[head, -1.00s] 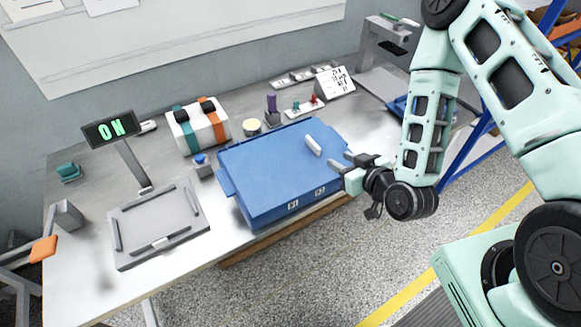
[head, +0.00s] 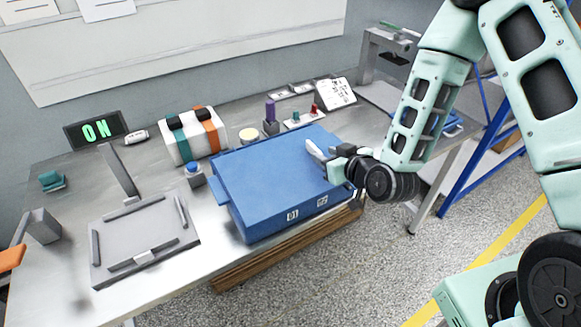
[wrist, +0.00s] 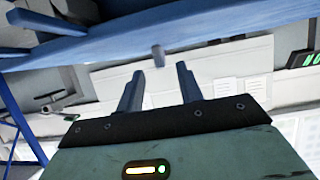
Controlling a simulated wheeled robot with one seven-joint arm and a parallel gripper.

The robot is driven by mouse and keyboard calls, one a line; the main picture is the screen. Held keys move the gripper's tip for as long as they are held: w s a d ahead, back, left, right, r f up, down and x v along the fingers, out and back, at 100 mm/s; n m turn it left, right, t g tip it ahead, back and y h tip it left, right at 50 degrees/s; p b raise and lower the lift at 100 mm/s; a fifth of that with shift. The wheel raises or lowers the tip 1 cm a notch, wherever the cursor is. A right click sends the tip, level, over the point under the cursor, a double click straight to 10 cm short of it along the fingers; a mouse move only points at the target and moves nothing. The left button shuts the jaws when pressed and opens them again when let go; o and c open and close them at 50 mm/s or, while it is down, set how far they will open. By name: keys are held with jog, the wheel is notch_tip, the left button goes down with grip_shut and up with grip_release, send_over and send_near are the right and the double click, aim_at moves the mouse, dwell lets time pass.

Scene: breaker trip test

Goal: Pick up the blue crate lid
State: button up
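The blue crate (head: 265,205) stands closed on the bench, with its flat blue lid (head: 262,170) on top. A pale bar handle (head: 314,150) stands up from the right part of the lid. My gripper (head: 329,158) is low over the lid's right side, close beside the handle, pointing left. In the wrist view my gripper (wrist: 160,72) has its two fingers spread with nothing between them. The handle (wrist: 158,55) shows end-on just beyond the fingertips, lined up with the gap.
A grey tray-like fixture (head: 145,245) lies left of the crate. The floor in front is clear.

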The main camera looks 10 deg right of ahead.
aim_at(319, 151)
jog(key=shift+p+x, duration=0.85)
jog(key=shift+x, duration=1.55)
grip_shut()
jog(key=shift+r, duration=0.1)
jog(key=shift+r, duration=0.1)
